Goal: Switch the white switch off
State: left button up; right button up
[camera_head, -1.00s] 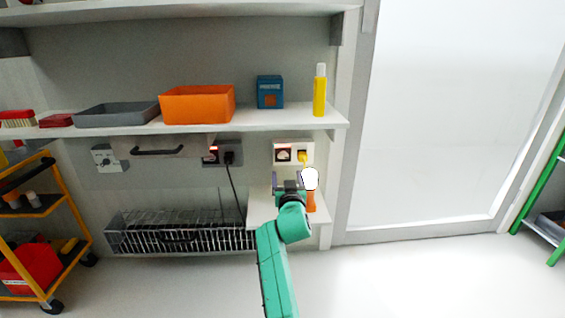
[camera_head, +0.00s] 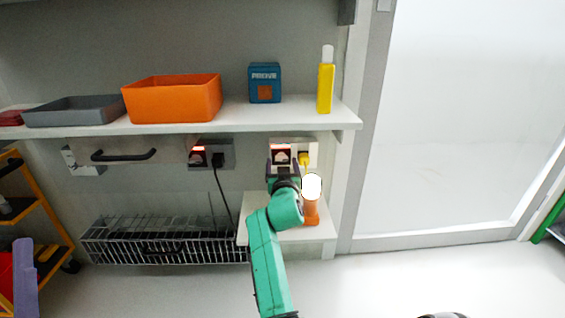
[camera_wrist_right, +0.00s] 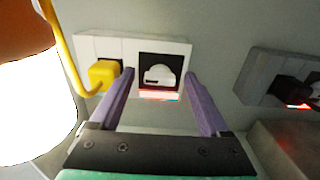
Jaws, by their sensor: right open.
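The white switch panel (camera_head: 279,143) is on the wall under the shelf. Its dark square holds a white rocker (camera_head: 282,158) with a red glow along its upper edge. In the right wrist view, which is upside down, the rocker (camera_wrist_right: 158,75) shows with a lit red strip beside it. My right gripper (camera_head: 283,170) is open and empty in front of the switch. Its purple fingers (camera_wrist_right: 159,78) stand on either side of the rocker; I cannot tell whether they touch the panel. A purple finger of my left gripper (camera_head: 25,280) shows at the lower left; its opening is hidden.
A yellow plug (camera_head: 304,158) sits beside the switch. An orange lamp-like thing with a white top (camera_head: 311,187) stands close to my right gripper on a small white shelf (camera_head: 262,235). A grey socket (camera_head: 226,150) with a black plug is to the left. The long shelf (camera_head: 250,118) is above.

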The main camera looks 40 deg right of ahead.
grip_shut()
